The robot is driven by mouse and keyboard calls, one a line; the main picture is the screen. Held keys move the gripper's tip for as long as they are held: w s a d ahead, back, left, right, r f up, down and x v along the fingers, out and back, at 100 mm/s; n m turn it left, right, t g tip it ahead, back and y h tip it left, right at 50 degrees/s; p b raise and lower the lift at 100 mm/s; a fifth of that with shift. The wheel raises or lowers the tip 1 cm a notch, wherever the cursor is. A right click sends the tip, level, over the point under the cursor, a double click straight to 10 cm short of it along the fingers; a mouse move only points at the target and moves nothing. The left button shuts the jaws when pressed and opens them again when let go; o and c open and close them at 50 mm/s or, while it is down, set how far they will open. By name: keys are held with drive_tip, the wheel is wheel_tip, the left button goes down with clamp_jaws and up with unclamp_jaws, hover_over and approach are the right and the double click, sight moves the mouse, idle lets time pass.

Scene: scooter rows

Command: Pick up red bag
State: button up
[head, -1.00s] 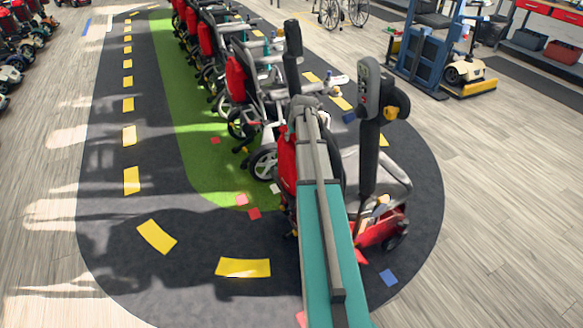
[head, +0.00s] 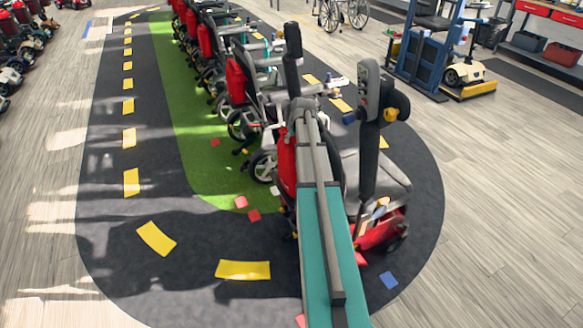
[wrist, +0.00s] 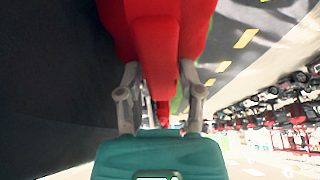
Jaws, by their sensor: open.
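A red bag (head: 287,163) hangs at the back of the nearest scooter (head: 378,172), just left of my arm in the head view. My arm hides part of the bag and scooter. In the wrist view the red bag (wrist: 196,28) fills the upper middle, very close. My gripper (wrist: 160,74) is open, with one finger on each side of a narrower red part of the bag. I cannot tell whether the fingers touch it.
More scooters with red bags (head: 235,82) stand in a row behind on the green strip (head: 193,150). A tall dark post with a grey control head (head: 368,92) rises right of my arm. A blue and yellow machine (head: 420,68) stands back right. The wooden floor right is clear.

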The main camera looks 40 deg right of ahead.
drive_tip(key=shift+f, duration=0.1)
idle(0.4)
clamp_jaws()
